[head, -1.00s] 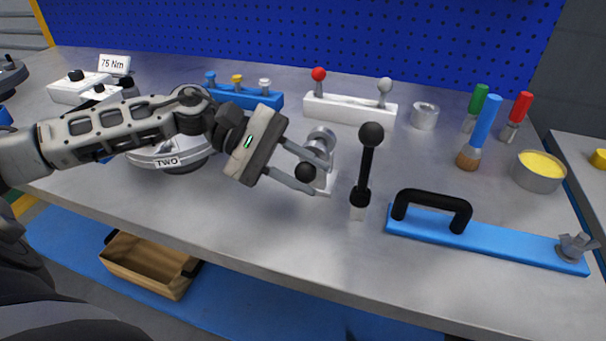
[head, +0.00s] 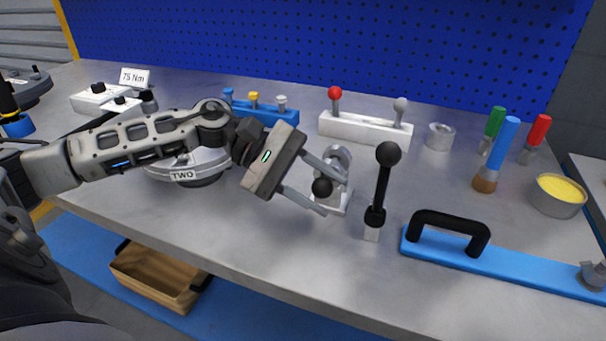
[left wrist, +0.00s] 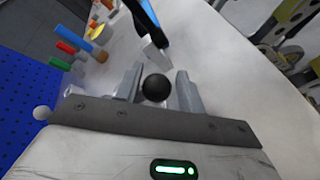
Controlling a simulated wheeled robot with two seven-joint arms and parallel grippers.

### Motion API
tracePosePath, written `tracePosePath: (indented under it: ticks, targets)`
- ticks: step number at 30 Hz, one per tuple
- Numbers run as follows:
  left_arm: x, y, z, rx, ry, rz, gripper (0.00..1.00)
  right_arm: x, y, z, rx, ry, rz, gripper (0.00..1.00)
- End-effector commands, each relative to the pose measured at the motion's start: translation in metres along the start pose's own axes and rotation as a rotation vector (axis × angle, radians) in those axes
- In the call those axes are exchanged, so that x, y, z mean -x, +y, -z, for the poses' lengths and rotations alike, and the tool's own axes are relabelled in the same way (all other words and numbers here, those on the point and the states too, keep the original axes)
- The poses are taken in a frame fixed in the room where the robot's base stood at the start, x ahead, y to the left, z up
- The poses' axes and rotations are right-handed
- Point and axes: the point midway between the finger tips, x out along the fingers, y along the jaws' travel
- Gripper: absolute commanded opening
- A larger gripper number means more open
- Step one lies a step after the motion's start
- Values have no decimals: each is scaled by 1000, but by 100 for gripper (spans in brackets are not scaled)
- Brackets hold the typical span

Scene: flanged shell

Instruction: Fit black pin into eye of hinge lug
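The black pin shows as a round black knob (head: 322,187); its shaft is hidden. The knob is right in front of the silver hinge lug (head: 337,156), which stands on a small white base plate. How far the pin sits in the eye cannot be seen. My left gripper (head: 334,194) is open, with one finger on each side of the knob. In the left wrist view the black knob (left wrist: 156,87) lies between the fingers, with a clear gap to the right finger and little or none to the left. My right gripper is not in view.
A black ball-topped lever (head: 382,185) stands close right of the lug. A blue bar with a black handle (head: 450,222) lies further right. Behind are a white rack (head: 365,130) with red and grey knobs and a metal ring (head: 440,137). The bench front is clear.

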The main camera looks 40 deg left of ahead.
Motion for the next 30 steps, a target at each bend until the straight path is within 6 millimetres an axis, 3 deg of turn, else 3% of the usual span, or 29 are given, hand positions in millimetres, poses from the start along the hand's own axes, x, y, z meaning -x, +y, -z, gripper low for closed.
tracePosePath:
  ticks: [1, 15, 21, 30]
  targets:
    - [9, 9, 4, -7, 21, -27, 53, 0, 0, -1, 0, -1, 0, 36]
    - [84, 2, 2, -1, 22, -5, 53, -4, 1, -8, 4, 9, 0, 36]
    - [129, 3, 0, -6, 15, -9, 53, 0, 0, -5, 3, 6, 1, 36]
    - [158, 0, -1, -3, 5, -4, 53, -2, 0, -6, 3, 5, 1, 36]
